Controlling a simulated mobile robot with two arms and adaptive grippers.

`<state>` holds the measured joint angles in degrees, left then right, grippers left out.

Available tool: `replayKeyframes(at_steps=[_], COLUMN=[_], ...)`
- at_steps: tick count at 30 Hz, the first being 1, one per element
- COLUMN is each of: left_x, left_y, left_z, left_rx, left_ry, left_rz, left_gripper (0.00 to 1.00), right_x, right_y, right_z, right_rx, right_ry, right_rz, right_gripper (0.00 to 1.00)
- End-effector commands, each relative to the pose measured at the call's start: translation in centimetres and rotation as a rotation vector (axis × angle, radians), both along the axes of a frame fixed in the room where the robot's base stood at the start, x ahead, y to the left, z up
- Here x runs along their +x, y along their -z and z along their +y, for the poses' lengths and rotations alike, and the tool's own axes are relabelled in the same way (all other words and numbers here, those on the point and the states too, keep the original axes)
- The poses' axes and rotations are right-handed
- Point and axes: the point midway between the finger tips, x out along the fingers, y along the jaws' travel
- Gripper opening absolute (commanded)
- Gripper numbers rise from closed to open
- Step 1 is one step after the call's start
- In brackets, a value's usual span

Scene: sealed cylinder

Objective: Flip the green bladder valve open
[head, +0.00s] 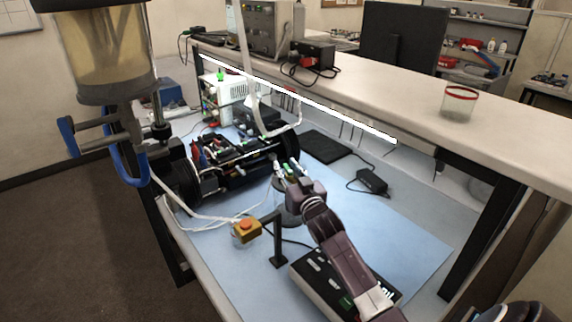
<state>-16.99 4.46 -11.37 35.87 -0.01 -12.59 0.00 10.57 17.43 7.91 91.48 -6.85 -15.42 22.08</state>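My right gripper (284,170) reaches in from the lower right, with its fingertips at the right end of the open black cylinder (240,162). Small pale and green parts show at the fingertips. I cannot tell which of them is the green bladder valve, or whether the fingers touch it. The finger gap is too small to read. The cylinder lies on its side between two black end rings, with wires and coloured parts inside. My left gripper is not in view.
An orange button box (246,229) and a panel box (325,287) are near the arm. A raised shelf (400,95) runs behind. The blue mat (415,240) is clear at right.

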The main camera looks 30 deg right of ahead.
Motion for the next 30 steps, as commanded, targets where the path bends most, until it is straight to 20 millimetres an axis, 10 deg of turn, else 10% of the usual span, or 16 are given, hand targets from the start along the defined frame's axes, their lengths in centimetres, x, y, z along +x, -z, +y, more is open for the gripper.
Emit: replayKeyframes(at_steps=[12,21,30], left_x=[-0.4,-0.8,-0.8], left_y=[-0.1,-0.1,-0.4], left_z=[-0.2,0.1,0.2], left_rx=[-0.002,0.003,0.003], left_ry=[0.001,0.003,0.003], left_rz=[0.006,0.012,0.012], left_gripper=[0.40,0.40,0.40], right_x=[0.8,0.8,0.9], right_y=[0.0,0.0,-0.2], right_z=[-0.2,-0.2,-0.2], right_rx=[-0.001,-0.001,-0.005], right_ry=[0.000,0.000,-0.024], right_rz=[0.000,0.000,-0.001], right_gripper=[0.28,0.00,0.00])
